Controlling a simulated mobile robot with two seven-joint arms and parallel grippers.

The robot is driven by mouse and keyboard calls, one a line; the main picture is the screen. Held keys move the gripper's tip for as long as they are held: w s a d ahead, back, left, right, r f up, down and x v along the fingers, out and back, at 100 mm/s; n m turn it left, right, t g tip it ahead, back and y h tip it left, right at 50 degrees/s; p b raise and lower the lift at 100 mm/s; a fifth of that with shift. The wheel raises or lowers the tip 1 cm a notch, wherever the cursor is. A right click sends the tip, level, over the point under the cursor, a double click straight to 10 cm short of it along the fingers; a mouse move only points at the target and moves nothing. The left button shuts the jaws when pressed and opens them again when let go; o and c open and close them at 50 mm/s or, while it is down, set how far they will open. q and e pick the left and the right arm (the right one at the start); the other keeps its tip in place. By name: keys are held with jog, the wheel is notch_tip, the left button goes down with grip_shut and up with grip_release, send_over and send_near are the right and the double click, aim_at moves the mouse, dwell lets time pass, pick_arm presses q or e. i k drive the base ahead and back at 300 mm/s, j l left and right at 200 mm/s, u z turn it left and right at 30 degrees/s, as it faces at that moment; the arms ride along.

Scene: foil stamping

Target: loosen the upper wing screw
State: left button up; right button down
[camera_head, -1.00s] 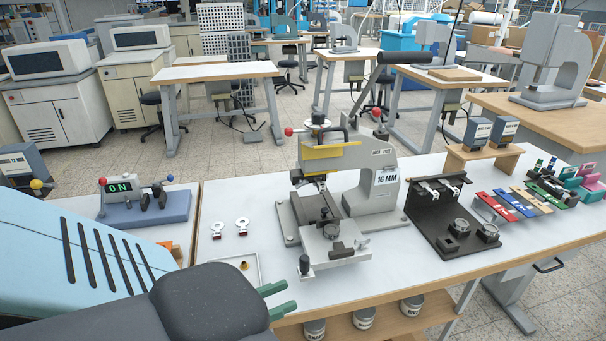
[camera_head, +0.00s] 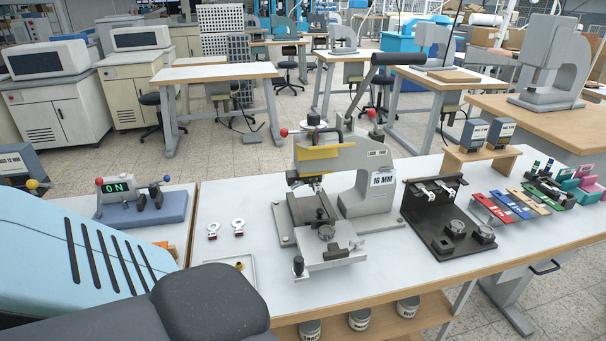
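The grey stamping press (camera_head: 362,172) marked 16 MM stands on the white workbench. Its upper head carries a yellow plate (camera_head: 320,152), a dark-capped round fitting (camera_head: 313,121) on top and a red ball (camera_head: 284,132) at the left. The upper wing screw is too small to pick out surely among the dark parts at the head. Below the head is a lower carriage (camera_head: 325,240) with a round piece on it. My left arm covers the lower left, and its gripper is not in view. My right gripper is not in view either.
Two small ringed tags (camera_head: 238,227) and a shallow tray (camera_head: 250,268) lie left of the press. A blue-grey base with an ON display (camera_head: 115,187) stands farther left. A black fixture (camera_head: 445,215) and coloured bars (camera_head: 506,204) stand to the right.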

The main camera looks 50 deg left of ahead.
aim_at(297, 184)
jog(key=i+l, duration=0.2)
jog(key=i, duration=0.3)
jog(key=i+l, duration=0.2)
jog(key=i, duration=0.3)
jog(key=i+l+u, duration=0.25)
jog(key=i+u, duration=0.1)
jog(key=u, duration=1.3)
